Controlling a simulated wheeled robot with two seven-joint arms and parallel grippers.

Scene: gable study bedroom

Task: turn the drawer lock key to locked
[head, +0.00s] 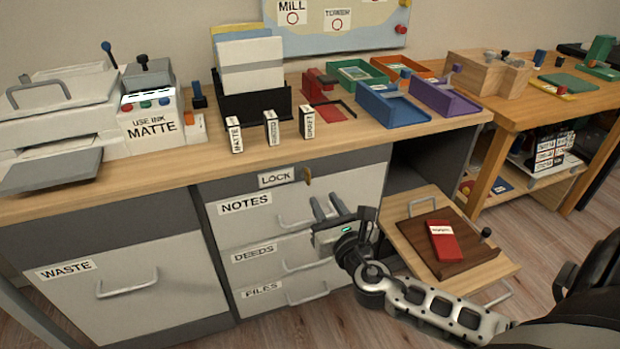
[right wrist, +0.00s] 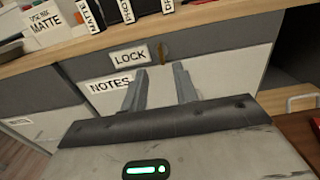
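The lock key (head: 307,173) is a small brass piece on the grey strip above the drawers, just right of the LOCK label (head: 276,177). It looks roughly upright; its exact angle is too small to tell. In the right wrist view the key (right wrist: 163,49) is beyond the fingertips, between them in the picture. My right gripper (head: 327,203) is open and empty, in front of the NOTES drawer (head: 250,222), below the key and apart from it. Its two fingers also show in the right wrist view (right wrist: 160,80), pointing towards the cabinet. My left gripper is not in view.
The desk edge (head: 350,142) overhangs above the key. Drawer handles (head: 296,218) stick out below. A pulled-out shelf with a brown tray (head: 470,265) and red box (head: 443,241) lies right of my right gripper. Small labelled blocks (head: 271,127) stand near the edge.

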